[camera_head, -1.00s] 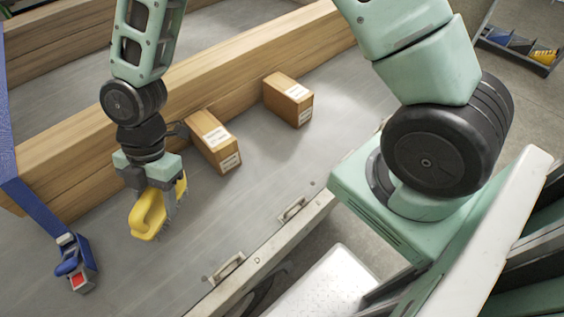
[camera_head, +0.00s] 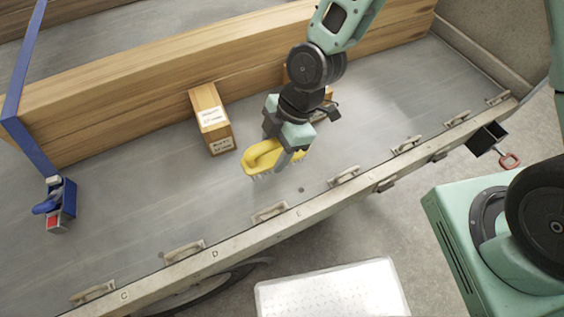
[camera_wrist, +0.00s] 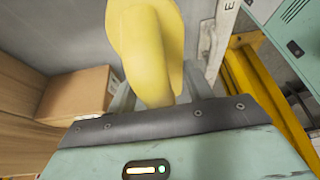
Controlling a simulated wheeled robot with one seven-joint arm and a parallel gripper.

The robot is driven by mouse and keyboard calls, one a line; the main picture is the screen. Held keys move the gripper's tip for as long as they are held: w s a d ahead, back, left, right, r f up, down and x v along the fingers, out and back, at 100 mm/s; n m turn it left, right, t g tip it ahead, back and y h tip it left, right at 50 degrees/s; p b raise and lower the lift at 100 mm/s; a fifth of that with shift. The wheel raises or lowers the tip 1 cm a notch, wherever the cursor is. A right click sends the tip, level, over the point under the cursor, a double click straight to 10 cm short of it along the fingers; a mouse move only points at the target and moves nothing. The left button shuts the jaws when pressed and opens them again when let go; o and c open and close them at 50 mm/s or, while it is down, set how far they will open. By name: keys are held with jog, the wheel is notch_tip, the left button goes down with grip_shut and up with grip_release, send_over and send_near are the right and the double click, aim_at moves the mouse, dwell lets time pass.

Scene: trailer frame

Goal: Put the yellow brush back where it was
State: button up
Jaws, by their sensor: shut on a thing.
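The yellow brush (camera_head: 265,157) is in my gripper (camera_head: 284,157), which is shut on it. In the head view it hangs above the grey trailer floor (camera_head: 130,195), right of the nearer cardboard box and close to the trailer's front edge. Its bristles point down. In the wrist view the yellow brush (camera_wrist: 148,50) fills the upper middle, its curved handle rising between the fingers.
A labelled cardboard box (camera_head: 211,118) stands against the wooden beam (camera_head: 120,98); another is mostly hidden behind my arm. A blue strap with a ratchet (camera_head: 57,205) lies at left. The trailer's rail (camera_head: 232,238) carries several handles. A white perforated step (camera_head: 332,290) is below.

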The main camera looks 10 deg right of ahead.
jog(key=shift+f, duration=2.75)
jog(key=shift+f, duration=0.2)
jog(key=o, duration=0.9)
jog(key=shift+o, duration=0.2)
jog(key=shift+r, duration=0.1)
